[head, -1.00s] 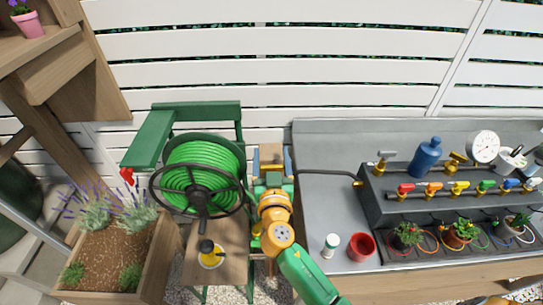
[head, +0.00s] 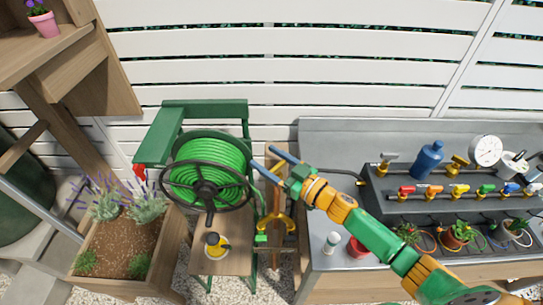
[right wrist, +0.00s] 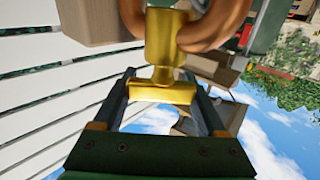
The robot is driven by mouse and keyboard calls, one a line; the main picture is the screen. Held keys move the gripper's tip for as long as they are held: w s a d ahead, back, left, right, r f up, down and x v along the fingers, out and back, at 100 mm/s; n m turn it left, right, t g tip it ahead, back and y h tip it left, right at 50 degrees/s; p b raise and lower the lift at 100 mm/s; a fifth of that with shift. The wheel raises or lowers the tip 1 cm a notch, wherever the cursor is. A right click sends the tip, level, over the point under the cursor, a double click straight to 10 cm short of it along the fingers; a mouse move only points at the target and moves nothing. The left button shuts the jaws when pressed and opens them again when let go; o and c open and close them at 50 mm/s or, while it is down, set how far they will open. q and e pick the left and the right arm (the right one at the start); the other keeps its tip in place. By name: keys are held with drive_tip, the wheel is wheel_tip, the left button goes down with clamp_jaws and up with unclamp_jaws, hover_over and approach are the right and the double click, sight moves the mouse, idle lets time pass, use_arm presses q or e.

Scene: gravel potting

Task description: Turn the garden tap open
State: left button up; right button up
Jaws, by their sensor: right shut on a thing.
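The garden tap's brass T-shaped handle (right wrist: 162,92) fills the middle of the right wrist view, with a rounded copper-coloured pipe behind it. The two fingers of my right gripper (right wrist: 163,105) stand at either end of the handle's bar and are shut on it. In the head view my right gripper (head: 263,157) is beside the hose reel, its blue fingers pointing up and left. The tap handle cannot be made out there. My left gripper is not in view.
A green hose reel (head: 212,160) with a dark wheel stands just left of my right gripper. A yellow-orange forked piece (head: 276,219) is below it. The grey bench (head: 330,150) on the right carries a valve manifold, a blue bottle (head: 428,160) and a red cup (head: 357,247).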

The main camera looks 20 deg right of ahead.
sight(281, 167)
drive_tip(key=shift+a+f+n+g+y+b, duration=0.1)
drive_tip(key=shift+f+n+g+y+b, duration=0.15)
drive_tip(key=shift+n+g+y+b, duration=0.65)
drive_tip(key=n+g+y+b, duration=0.1)
drive_tip(key=g+b, duration=0.1)
drive_tip(key=s+n+g+y+b, duration=0.1)
drive_tip(key=n+g+y+b, duration=0.1)
drive_tip(key=b, duration=0.1)
drive_tip(key=a+n+g+y+b, duration=0.1)
drive_tip(key=n+g+y+b, duration=0.1)
drive_tip(key=shift+s+f+b, duration=0.15)
drive_tip(key=shift+f+b, duration=0.05)
drive_tip(key=shift+b, duration=0.2)
drive_tip(key=shift+s+r+n+g+y+b, duration=0.1)
drive_tip(key=shift+n+g+y+b, duration=0.1)
drive_tip(key=shift+n+g+b, duration=0.35)
drive_tip(key=shift+s+r+n+g+y+b, duration=0.1)
drive_tip(key=shift+n+g+y+b, duration=0.15)
drive_tip(key=shift+g+b, duration=0.35)
drive_tip(key=o, duration=1.2)
drive_tip(key=shift+a, duration=0.1)
drive_tip(key=shift+o, duration=0.5)
drive_tip(key=shift+w+a+r, duration=0.1)
drive_tip(key=b+v, duration=0.2)
drive_tip(key=v, duration=0.4)
drive_tip(key=shift+b, duration=0.4)
drive_tip(key=shift+d, duration=0.55)
